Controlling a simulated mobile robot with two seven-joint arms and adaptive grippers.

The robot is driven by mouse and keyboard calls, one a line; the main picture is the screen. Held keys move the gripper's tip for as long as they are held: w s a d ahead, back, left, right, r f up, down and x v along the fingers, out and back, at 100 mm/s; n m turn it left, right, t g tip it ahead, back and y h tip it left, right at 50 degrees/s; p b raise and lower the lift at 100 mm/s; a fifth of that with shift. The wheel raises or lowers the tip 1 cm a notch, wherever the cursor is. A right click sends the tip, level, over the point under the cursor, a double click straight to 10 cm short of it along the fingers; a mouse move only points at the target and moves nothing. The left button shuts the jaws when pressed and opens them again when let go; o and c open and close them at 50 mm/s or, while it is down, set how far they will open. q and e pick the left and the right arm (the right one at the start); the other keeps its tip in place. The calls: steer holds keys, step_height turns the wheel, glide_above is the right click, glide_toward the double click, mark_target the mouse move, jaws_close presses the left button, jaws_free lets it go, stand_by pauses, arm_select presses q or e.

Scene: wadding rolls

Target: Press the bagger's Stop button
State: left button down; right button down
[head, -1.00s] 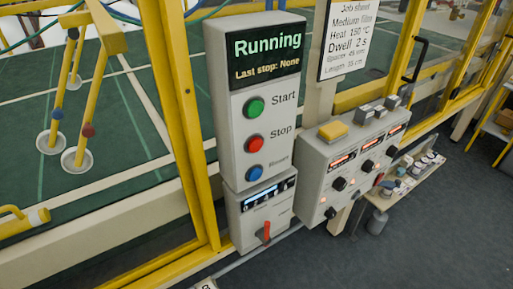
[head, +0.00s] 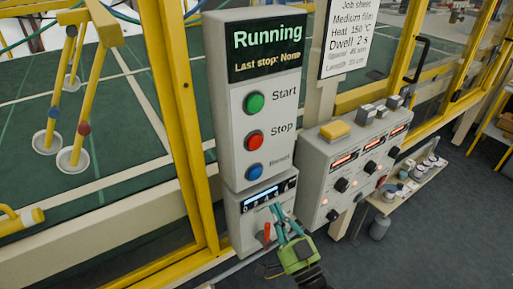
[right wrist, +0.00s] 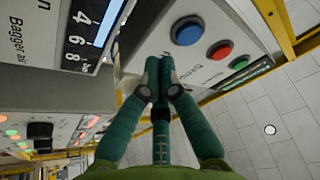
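The bagger's control box (head: 228,165) stands upright, and its display (head: 266,47) reads "Running" and "Last stop: None". The red Stop button (head: 255,140) sits between the green Start button (head: 254,103) and the blue Reset button (head: 254,172). My right gripper (head: 278,208) is below these buttons, in front of the lower box. In the right wrist view its teal fingertips (right wrist: 160,62) are together with nothing between them. The Stop button (right wrist: 219,51) shows beyond them to the upper right, apart from the fingers. My left gripper is not in view.
A lower box (head: 245,208) with a small display and a red lever (head: 267,233) sits under the control box. A grey panel (head: 318,158) with knobs and a yellow button (head: 334,130) stands to the right. A yellow frame post (head: 178,90) rises at left.

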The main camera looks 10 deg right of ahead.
steer(key=s+r+m+t, duration=0.1)
steer(key=s+r+t, duration=0.1)
steer(key=r, duration=0.5)
steer(key=s+r+m+t, duration=0.2)
steer(key=s+r+t, duration=0.1)
steer(key=r, duration=0.5)
steer(key=shift+d+r+b, duration=0.2)
steer(key=shift+d+b, duration=0.15)
steer(key=shift+b, duration=0.05)
steer(key=b, duration=0.2)
glide_toward(257, 136)
steer(key=shift+s+r+x, duration=0.15)
steer(key=shift+x, duration=1.2)
steer(key=shift+s+r+x, duration=0.15)
steer(key=shift+x, duration=1.2)
steer(key=shift+w+d, duration=0.15)
steer(key=shift+w, duration=0.25)
steer(key=shift+w+a, duration=0.2)
steer(key=shift+w, duration=0.2)
steer(key=shift+s, duration=0.1)
steer(key=shift+s+d, duration=0.3)
steer(key=shift+s, duration=0.45)
